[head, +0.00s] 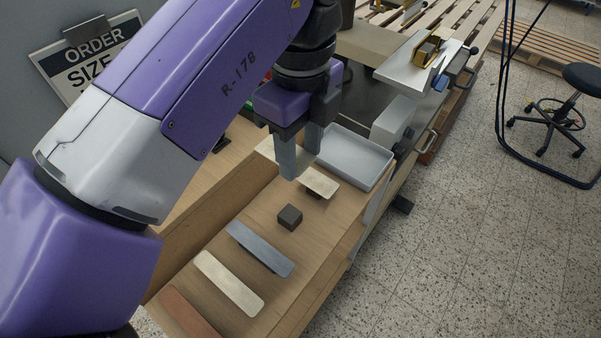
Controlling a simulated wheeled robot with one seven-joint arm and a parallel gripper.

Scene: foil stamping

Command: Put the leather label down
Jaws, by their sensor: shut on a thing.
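My gripper (300,160) points down over the wooden bench, at the near left of the pale tray. It is shut on a flat cream strip, the leather label (321,184), which sticks out on both sides of the fingers. The near finger hides the label's middle. A small dark shape shows just under its right part; I cannot tell whether the label touches it or the bench. A dark cube (290,217) stands on the bench in front of the gripper. Nearer lie a blue-grey strip (259,248), a cream strip (229,283) and a brown strip (190,315).
The pale grey tray (356,172) looks empty and lies right beside the gripper. Boxy equipment (392,122) stands beyond it. A sign (88,55) leans at the left. The bench's right edge drops to a speckled floor, with a stool (552,112) at far right.

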